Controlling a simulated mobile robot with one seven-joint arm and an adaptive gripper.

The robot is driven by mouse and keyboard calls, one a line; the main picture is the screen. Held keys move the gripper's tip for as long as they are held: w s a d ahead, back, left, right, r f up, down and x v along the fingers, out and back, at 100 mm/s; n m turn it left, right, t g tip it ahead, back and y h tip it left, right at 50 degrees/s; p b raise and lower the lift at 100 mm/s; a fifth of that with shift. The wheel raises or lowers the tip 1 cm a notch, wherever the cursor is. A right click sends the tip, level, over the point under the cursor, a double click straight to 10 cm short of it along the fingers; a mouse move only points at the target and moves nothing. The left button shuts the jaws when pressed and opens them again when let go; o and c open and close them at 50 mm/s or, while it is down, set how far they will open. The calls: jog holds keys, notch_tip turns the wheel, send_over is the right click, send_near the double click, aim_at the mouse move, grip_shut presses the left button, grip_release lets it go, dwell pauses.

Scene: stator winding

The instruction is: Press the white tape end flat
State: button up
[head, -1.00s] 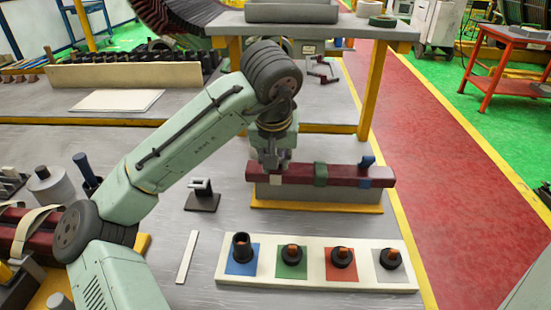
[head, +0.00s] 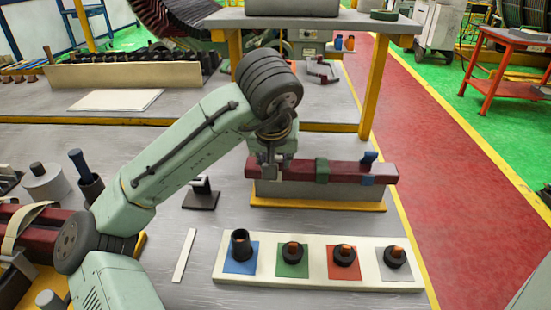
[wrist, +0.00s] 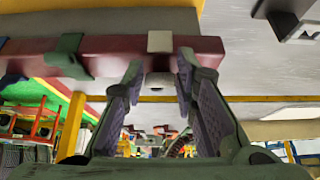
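A dark red bar (head: 343,172) lies along a grey block with a yellow base. A green tape band (head: 321,171) is at its middle and a blue tape (head: 368,167) with a raised end is near its right end. In the wrist view the white tape (wrist: 160,41) is wrapped on the bar, with a small pale rounded piece (wrist: 160,79) below it, perhaps its end. My gripper (wrist: 160,68) is open, its fingers apart on either side of that piece. In the head view my gripper (head: 269,172) is at the bar's left end and hides the white tape.
A pale board (head: 318,279) with blue, green, red and grey squares holding dark round parts lies in front. A small black stand (head: 201,198) and a white strip (head: 184,256) lie to the left. The red walkway is at right.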

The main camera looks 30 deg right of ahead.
jog(key=shift+o, duration=1.4)
jog(key=shift+r, duration=0.1)
jog(key=v, duration=1.2)
